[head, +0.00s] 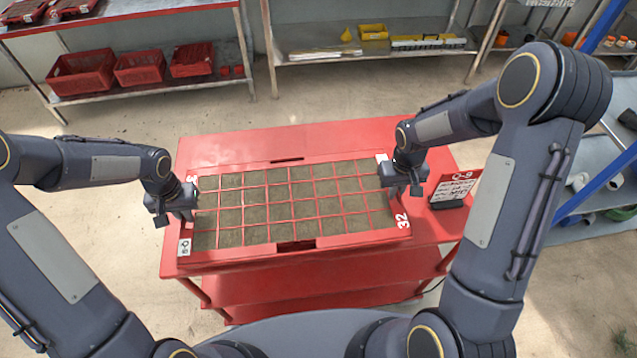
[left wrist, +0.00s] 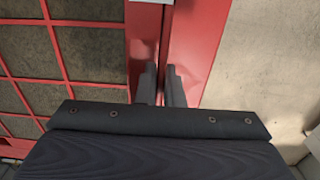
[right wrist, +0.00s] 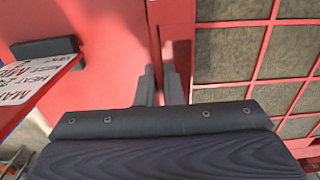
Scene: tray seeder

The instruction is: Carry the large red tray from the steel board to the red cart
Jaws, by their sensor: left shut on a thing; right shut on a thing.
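The large red tray (head: 290,249), its cells filled with brown soil, is over the top of the red cart (head: 240,147) in the head view. Whether it rests on the cart top or hangs just above it, I cannot tell. My left gripper (head: 168,217) is shut on the tray's left rim; the rim shows between its fingers in the left wrist view (left wrist: 160,88). My right gripper (head: 403,188) is shut on the right rim, also seen in the right wrist view (right wrist: 160,88). The steel board is not identifiable here.
A sign marked Q-9 (head: 455,188) stands on the cart's right side, close to my right gripper. Steel shelves with red crates (head: 82,75) and a steel table with yellow items (head: 374,31) stand at the back. A blue-framed rack (head: 600,150) is at right. Floor lies open around the cart.

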